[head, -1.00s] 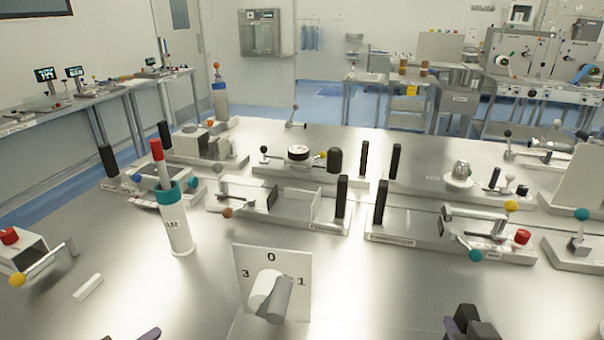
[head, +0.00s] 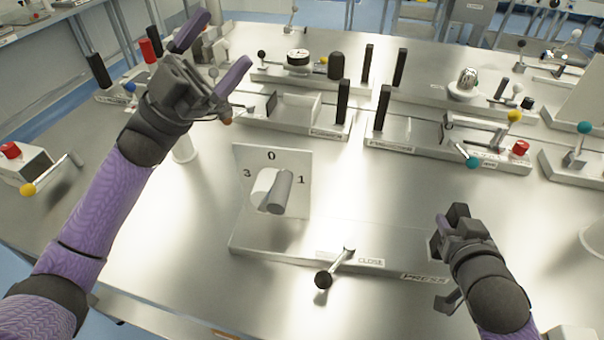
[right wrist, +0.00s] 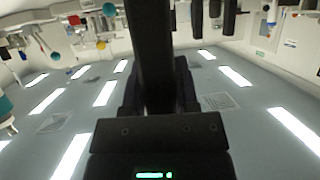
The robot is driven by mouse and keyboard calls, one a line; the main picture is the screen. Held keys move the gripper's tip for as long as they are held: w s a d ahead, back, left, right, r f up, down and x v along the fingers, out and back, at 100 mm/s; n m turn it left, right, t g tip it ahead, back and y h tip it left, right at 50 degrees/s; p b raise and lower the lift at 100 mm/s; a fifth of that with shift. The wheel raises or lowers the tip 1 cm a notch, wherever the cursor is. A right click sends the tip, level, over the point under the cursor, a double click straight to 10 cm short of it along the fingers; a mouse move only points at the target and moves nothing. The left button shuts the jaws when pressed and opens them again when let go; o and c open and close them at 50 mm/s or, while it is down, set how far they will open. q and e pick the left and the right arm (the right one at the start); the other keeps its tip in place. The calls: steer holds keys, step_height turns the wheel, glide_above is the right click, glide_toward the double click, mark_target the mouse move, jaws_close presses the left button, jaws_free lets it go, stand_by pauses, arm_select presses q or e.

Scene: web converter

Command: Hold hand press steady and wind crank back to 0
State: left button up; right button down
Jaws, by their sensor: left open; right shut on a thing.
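The hand press has a metal base (head: 345,258) marked CLOSE and PRESS near the table's front. A white upright plate (head: 243,160) on it shows 0, 3 and 1. Its white-and-grey cylinder crank hub (head: 278,192) tilts between vertical and the 1 side. A small lever with a black ball (head: 323,280) sticks out in front. My right gripper (head: 457,214) is shut on a black upright bar, which fills the middle of the right wrist view (right wrist: 152,60). My left gripper (head: 226,42) is open and empty, above and left of the numbered plate.
Fixtures with black posts (head: 343,102) and coloured knobs line the table behind. A red-button box (head: 22,160) with a yellow-ball lever stands at the left. The table between plate and right gripper is clear.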

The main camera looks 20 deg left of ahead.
arm_select(q)
steer(key=s+d+r+m+g, duration=0.3)
steer(key=d+r+m+g, duration=0.15)
steer(key=m+g, duration=0.6)
steer(key=s+d+r+m+g, duration=0.3)
steer(key=s+d+m+g, duration=0.15)
steer(key=m+g, duration=0.55)
steer(key=s+d+f+m+y, duration=0.1)
steer(key=s+d+m+y, duration=0.1)
steer(key=d+m+y, duration=0.4)
steer(key=m+t+y, duration=0.6)
steer(key=t+y, duration=0.1)
steer(key=y, duration=1)
glide_above(279, 187)
step_height(279, 187, down, 8)
step_height(279, 187, down, 12)
steer(key=shift+f, duration=0.1)
steer(key=shift+c, duration=0.3)
